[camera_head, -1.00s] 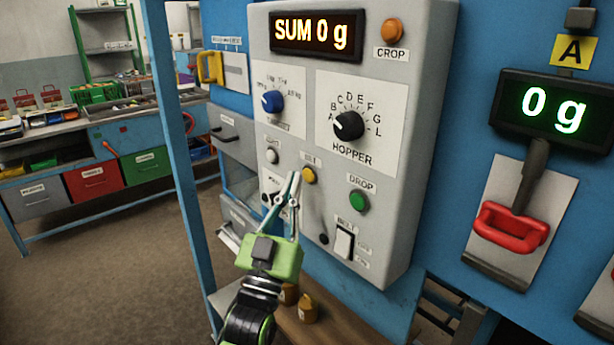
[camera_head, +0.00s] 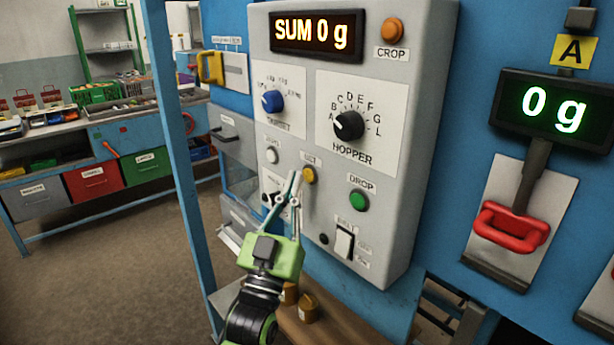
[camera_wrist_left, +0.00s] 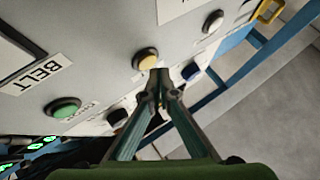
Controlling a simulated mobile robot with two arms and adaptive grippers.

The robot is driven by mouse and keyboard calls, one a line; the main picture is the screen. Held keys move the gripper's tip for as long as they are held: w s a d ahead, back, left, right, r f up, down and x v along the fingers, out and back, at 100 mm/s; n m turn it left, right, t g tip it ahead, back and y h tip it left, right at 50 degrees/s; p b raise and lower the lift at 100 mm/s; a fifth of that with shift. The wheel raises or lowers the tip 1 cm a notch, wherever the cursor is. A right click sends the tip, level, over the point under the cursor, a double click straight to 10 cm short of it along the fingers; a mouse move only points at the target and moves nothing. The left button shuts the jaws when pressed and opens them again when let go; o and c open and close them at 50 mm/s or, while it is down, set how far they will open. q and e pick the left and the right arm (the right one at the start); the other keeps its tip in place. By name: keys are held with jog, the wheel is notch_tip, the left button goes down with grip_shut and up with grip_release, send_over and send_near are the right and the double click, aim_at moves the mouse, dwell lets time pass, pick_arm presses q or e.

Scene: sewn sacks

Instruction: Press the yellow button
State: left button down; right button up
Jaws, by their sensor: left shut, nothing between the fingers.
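In the left wrist view the joined tips (camera_wrist_left: 158,74) overlap the button's lower right edge. I cannot tell whether they touch it. My right gripper is not in view.
A green DROP button (camera_head: 358,200), a white button (camera_head: 272,156) and a rocker switch (camera_head: 344,242) are close by. The blue knob (camera_head: 272,101) and black HOPPER knob (camera_head: 349,125) stick out above. A blue post (camera_head: 181,150) stands left of the panel.

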pick_arm(q)
jog(key=shift+w+d, duration=0.2)
jog(key=shift+d, duration=0.1)
jog(key=shift+w+d+r, duration=0.15)
jog(key=shift+d+r, duration=0.05)
dwell(0.5)
jog(key=shift+w+d, duration=0.2)
dwell(0.6)
jog(key=shift+r, duration=0.1)
jog(key=shift+s+a+r, duration=0.2)
jog(key=shift+r, duration=0.15)
jog(key=shift+s+a+r+p, duration=0.2)
jog(key=shift+s+p, duration=0.4)
jog(key=shift+p, duration=0.25)
